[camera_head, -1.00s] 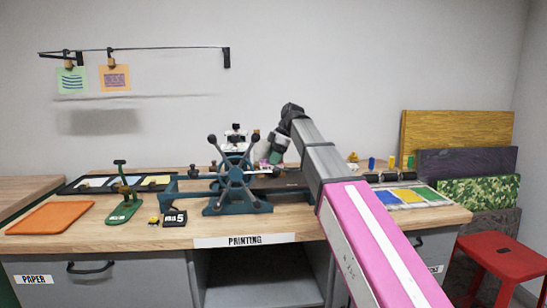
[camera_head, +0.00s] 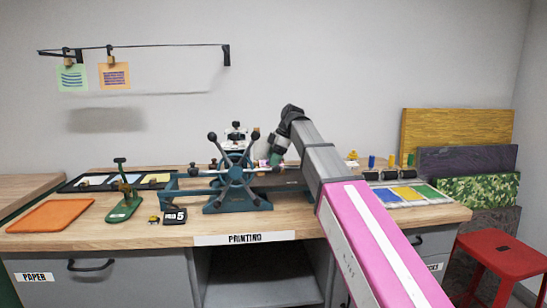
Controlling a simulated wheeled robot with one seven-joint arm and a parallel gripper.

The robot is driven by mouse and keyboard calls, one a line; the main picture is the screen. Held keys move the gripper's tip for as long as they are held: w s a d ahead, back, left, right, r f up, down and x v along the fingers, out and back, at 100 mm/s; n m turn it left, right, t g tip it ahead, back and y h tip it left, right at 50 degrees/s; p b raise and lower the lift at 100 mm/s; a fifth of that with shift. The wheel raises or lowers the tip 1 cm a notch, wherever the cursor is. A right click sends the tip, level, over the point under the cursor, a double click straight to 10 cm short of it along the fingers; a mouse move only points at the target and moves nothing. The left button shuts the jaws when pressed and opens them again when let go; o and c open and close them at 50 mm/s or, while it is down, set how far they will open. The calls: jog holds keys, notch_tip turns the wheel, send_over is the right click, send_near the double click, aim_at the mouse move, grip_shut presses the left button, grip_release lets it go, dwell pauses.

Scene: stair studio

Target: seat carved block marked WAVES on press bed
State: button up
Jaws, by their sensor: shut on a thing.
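The dark teal press with its spoked handwheel (camera_head: 237,172) stands on the middle of the wooden bench. Its flat press bed (camera_head: 282,184) runs to the right behind the wheel and is partly covered by the wheel and my arm. My gripper (camera_head: 266,163) points down over the bed, just right of the wheel. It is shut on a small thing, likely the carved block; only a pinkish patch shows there. The WAVES marking cannot be read, and I cannot tell whether the block touches the bed.
Left on the bench are an orange tray (camera_head: 53,215), a green stand (camera_head: 124,203) and a small black sign (camera_head: 175,216). Coloured ink slabs (camera_head: 404,195) and black rollers (camera_head: 386,175) lie right. A red stool (camera_head: 500,252) stands at the lower right. Prints hang above left.

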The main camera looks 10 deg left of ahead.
jog(key=shift+f, duration=0.5)
dwell(0.4)
jog(key=o, duration=1.1)
jog(key=shift+r, duration=0.1)
jog(key=shift+r, duration=3.9)
